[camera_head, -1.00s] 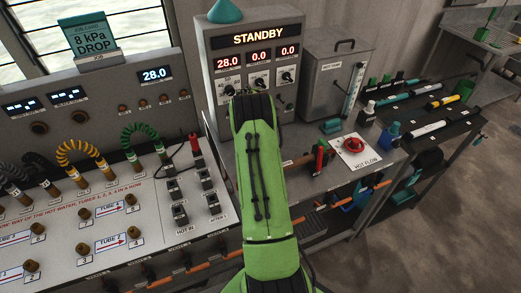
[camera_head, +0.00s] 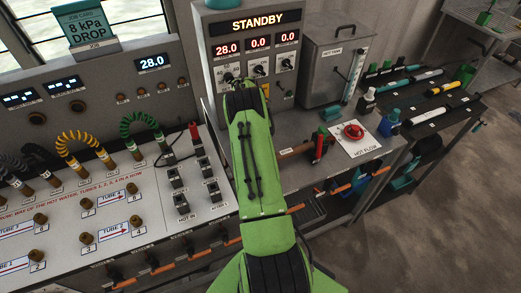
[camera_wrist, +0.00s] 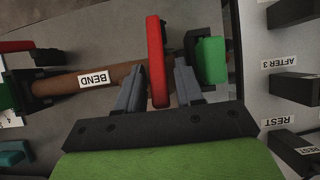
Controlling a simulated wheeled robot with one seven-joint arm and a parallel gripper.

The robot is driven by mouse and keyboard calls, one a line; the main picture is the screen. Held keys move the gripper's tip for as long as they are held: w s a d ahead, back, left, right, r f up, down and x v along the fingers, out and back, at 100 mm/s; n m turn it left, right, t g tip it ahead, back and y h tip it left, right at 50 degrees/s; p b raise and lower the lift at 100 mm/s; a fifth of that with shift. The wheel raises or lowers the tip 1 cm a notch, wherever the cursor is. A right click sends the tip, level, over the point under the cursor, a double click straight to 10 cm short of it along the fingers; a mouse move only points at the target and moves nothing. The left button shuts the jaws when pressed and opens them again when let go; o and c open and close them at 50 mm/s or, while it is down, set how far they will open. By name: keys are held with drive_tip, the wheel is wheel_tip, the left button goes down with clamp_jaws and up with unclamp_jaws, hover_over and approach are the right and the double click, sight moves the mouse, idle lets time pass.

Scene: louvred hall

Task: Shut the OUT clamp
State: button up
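In the wrist view my gripper (camera_wrist: 160,88) has its two grey fingers apart, one on each side of a red lever (camera_wrist: 156,60). A gap shows on the right of the lever; contact on the left cannot be told. The lever stands across the right end of a brown pipe marked BEND (camera_wrist: 93,80), beside a green block (camera_wrist: 211,60). A second red lever (camera_wrist: 18,45) shows at the pipe's other end, near the left edge; it also shows in the head view (camera_head: 321,143). No OUT label is legible. My arm hides my gripper in the head view.
A panel with STANDBY display (camera_head: 252,27) stands behind my arm. A red HOT FLOW knob (camera_head: 353,131) is to the right. The sloped tube panel (camera_head: 130,200) with sockets and black clips lies left. Bottles and a tool rack (camera_head: 425,105) stand further right.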

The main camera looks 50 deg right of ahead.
drive_tip(key=shift+o, duration=0.2)
drive_tip(key=v, duration=0.7)
drive_tip(key=shift+r, duration=0.2)
drive_tip(key=shift+w, duration=0.1)
